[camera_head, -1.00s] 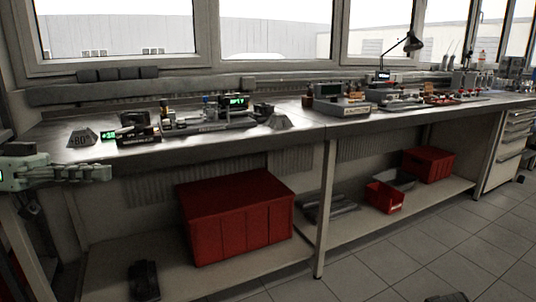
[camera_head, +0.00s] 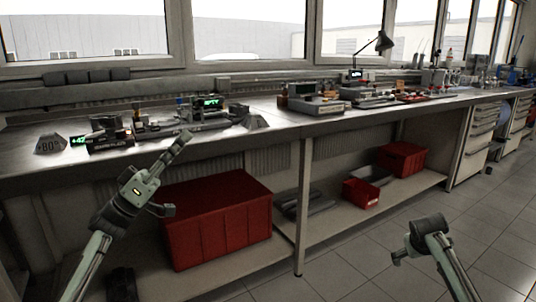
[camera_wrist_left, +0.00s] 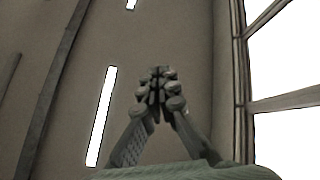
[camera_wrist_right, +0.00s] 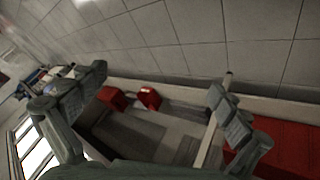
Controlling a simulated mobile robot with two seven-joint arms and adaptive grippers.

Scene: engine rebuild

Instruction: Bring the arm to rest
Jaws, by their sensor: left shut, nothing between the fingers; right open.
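My left arm rises from the bottom left in the head view. Its gripper (camera_head: 182,140) points up and to the right in front of the bench edge. In the left wrist view my left gripper (camera_wrist_left: 160,82) has its fingers together with nothing between them, against the ceiling. Part of my right arm shows at the lower right of the head view; its fingers are not clear there. In the right wrist view my right gripper (camera_wrist_right: 156,86) is open and empty, its fingers spread wide above the floor and low shelf.
The workbench (camera_head: 290,131) runs along the windows, with tools and devices on it. A big red crate (camera_head: 218,222) and smaller red bins (camera_head: 360,192) (camera_head: 402,158) sit on the shelf below. A drawer cabinet (camera_head: 474,145) stands at the right. The tiled floor (camera_head: 370,262) is clear in front.

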